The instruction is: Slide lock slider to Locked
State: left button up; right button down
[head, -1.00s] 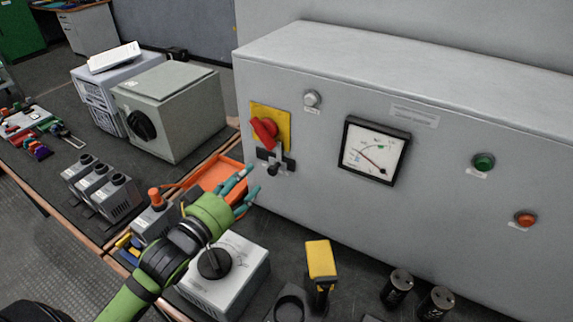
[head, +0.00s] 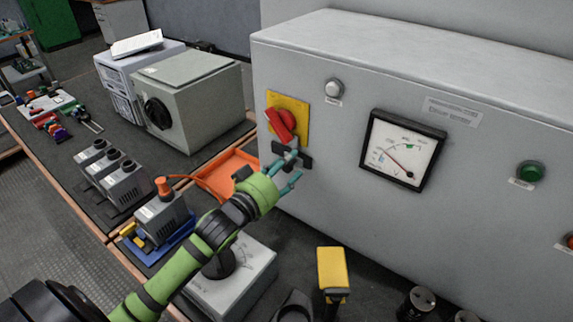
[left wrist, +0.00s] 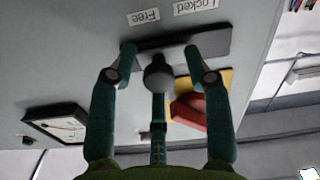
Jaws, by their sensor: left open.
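The lock slider is a dark bar with a round knob (left wrist: 158,76) on the front of the grey cabinet, below the red rotary handle on its yellow plate. In the left wrist view its dark plate (left wrist: 215,42) lies beside the labels "Free" (left wrist: 144,17) and "Locked" (left wrist: 196,6). The knob is nearer the Free label. My left gripper (head: 287,166) is open at the slider, and its teal fingers stand around the knob in the left wrist view (left wrist: 158,75). I cannot tell whether they touch it. My right gripper is not in view.
The red handle (head: 280,124) sits just above the slider. A panel meter (head: 402,150) is to the right. An orange tray (head: 218,178), a grey dial box (head: 240,282) and a yellow-topped tool (head: 332,268) stand on the bench below.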

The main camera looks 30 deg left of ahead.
pick_arm(q)
grip_shut()
jog(key=a, duration=0.3)
jog(key=shift+w+a+r+p, duration=0.1)
jog(key=shift+w+a+p, duration=0.1)
jog(key=shift+w+p, duration=0.15)
jog(key=shift+r, duration=0.1)
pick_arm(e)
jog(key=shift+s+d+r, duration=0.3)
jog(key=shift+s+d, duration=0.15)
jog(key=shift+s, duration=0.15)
pick_arm(q)
grip_release()
jog(key=shift+a, duration=0.15)
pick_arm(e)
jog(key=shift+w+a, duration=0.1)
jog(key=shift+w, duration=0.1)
